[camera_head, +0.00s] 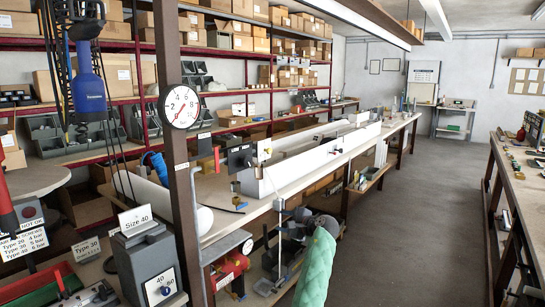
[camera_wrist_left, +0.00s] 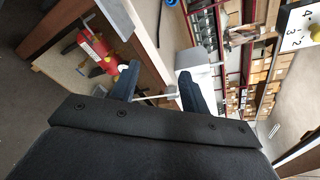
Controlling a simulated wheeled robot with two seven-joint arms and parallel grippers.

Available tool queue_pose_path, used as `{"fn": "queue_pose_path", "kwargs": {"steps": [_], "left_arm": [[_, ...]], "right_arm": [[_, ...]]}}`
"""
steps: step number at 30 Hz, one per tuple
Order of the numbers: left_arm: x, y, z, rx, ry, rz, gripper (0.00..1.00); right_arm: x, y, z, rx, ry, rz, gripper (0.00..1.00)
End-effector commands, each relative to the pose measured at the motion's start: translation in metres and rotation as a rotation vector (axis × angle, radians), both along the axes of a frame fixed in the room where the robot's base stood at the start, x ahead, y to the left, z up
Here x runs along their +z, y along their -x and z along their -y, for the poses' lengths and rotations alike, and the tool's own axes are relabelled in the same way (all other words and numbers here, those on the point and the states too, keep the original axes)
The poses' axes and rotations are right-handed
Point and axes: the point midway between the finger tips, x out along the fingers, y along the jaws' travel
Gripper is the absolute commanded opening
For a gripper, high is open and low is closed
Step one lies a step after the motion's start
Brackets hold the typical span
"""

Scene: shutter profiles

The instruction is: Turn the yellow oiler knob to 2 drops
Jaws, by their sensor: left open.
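In the left wrist view a white numbered plate (camera_wrist_left: 300,40) reading 4, 3 and 2 is cut off at the top right. My right gripper is not in view.
A long bench (camera_head: 240,205) runs along the left, with a red unit (camera_head: 232,268) at its near end. A post carries a round dial (camera_head: 181,106). The aisle floor (camera_head: 420,220) is clear.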

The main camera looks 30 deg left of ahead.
Motion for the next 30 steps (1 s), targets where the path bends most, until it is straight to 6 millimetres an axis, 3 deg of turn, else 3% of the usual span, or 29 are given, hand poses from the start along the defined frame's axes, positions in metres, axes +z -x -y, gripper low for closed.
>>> {"fn": "queue_pose_path", "kwargs": {"steps": [1, 9, 15, 21, 26, 30], "left_arm": [[0.025, -0.013, -0.005, 0.008, -0.031, -0.027, 0.46], [0.144, -0.06, -0.026, 0.054, -0.193, -0.215, 0.46], [0.207, -0.08, -0.032, 0.079, -0.27, -0.326, 0.46], [0.232, -0.086, -0.034, 0.089, -0.3, -0.371, 0.46], [0.235, -0.087, -0.044, 0.09, -0.303, -0.376, 0.46], [0.235, -0.088, -0.061, 0.09, -0.301, -0.376, 0.46]], "right_arm": [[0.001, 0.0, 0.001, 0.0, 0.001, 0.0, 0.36], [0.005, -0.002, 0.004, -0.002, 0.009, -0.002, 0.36], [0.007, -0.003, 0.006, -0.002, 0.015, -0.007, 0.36], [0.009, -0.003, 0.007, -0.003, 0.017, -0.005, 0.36], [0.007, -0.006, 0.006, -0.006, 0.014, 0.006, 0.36], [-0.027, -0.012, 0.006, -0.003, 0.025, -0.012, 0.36]]}}
